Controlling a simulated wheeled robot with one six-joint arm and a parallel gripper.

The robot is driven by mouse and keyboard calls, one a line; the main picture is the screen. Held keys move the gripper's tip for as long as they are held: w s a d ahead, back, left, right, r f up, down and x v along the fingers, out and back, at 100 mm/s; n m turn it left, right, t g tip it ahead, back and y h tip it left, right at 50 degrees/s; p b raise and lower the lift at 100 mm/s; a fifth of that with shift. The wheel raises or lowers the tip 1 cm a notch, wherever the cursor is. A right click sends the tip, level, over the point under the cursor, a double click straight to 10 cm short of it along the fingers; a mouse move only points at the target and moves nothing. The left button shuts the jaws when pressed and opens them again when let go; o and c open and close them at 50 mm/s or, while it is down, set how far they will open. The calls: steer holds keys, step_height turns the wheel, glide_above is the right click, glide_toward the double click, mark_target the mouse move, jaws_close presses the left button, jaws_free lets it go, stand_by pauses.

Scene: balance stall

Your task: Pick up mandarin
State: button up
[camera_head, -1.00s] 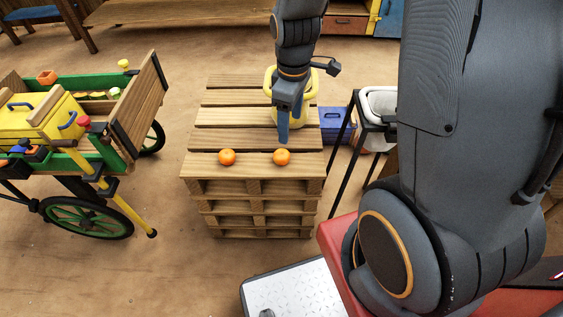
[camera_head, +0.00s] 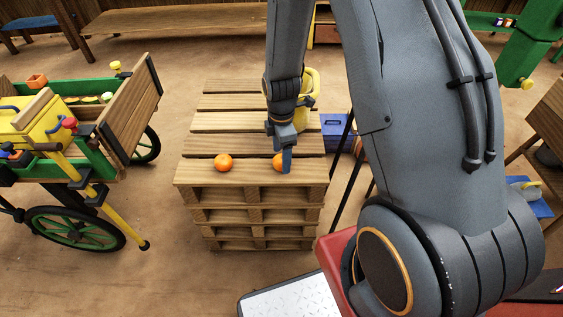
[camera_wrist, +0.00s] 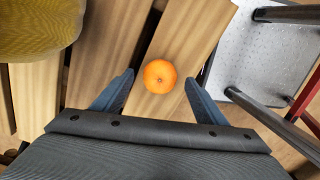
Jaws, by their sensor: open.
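Two mandarins sit on the front slat of a stack of wooden pallets (camera_head: 215,172). The left mandarin (camera_head: 223,163) stands clear. The right mandarin (camera_head: 278,160) is partly hidden behind my gripper (camera_head: 286,162) in the head view. In the wrist view one mandarin (camera_wrist: 160,76) lies centred between and just beyond the two blue fingertips of my gripper (camera_wrist: 157,84), which are spread wide. Nothing is held; the mandarin rests on the wood.
A yellow container (camera_head: 311,90) stands on the pallets behind my gripper and shows at the upper left in the wrist view (camera_wrist: 38,28). A blue box (camera_head: 336,131) is on the right. A cart (camera_head: 85,140) stands at the left.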

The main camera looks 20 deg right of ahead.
steer(key=shift+f, duration=1.05)
steer(key=c, duration=1.1)
steer(key=shift+c, duration=0.2)
steer(key=shift+r, duration=0.1)
